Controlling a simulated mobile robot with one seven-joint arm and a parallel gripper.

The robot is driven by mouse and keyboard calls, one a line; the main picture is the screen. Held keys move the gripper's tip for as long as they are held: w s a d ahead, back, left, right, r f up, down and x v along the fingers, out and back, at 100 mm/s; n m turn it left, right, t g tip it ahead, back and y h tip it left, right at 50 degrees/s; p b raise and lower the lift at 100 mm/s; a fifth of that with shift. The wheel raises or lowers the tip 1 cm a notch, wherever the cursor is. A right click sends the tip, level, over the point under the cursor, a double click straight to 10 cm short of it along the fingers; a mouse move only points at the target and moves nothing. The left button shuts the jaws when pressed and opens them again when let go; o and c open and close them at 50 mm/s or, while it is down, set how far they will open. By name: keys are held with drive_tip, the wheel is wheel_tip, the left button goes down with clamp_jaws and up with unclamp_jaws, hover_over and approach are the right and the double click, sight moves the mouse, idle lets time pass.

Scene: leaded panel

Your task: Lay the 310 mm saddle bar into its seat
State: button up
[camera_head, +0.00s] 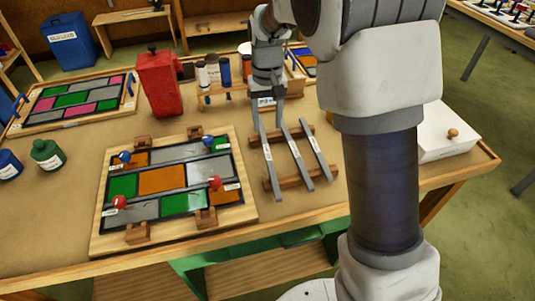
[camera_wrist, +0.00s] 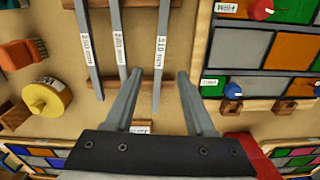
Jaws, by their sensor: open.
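The 310 mm saddle bar (camera_wrist: 162,50) is a grey bar with a white label reading 310 mm. In the head view it (camera_head: 268,160) is the leftmost of three bars on a wooden rack (camera_head: 288,182). My gripper (camera_wrist: 160,75) is open and empty, with one finger on each side of this bar's end in the wrist view. The fingers look apart from the bar; the height gap is unclear. The leaded panel (camera_head: 165,180) lies left of the rack, with wooden blocks (camera_head: 137,233) at its edges. In the wrist view the panel (camera_wrist: 243,50) is at the right.
Two other labelled bars (camera_head: 297,155) lie parallel on the rack. Red knobs (camera_head: 215,183) and blue knobs (camera_head: 124,157) stand up from the panel. A red can (camera_head: 158,82) and several bottles (camera_head: 204,75) stand behind. A white box (camera_head: 448,135) is at the right.

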sight(267, 152)
wheel_tip(267, 152, down, 10)
drive_tip(key=shift+f+b, duration=0.1)
drive_tip(key=shift+b, duration=0.4)
clamp_jaws()
drive_tip(key=shift+r, duration=0.2)
idle(1.1)
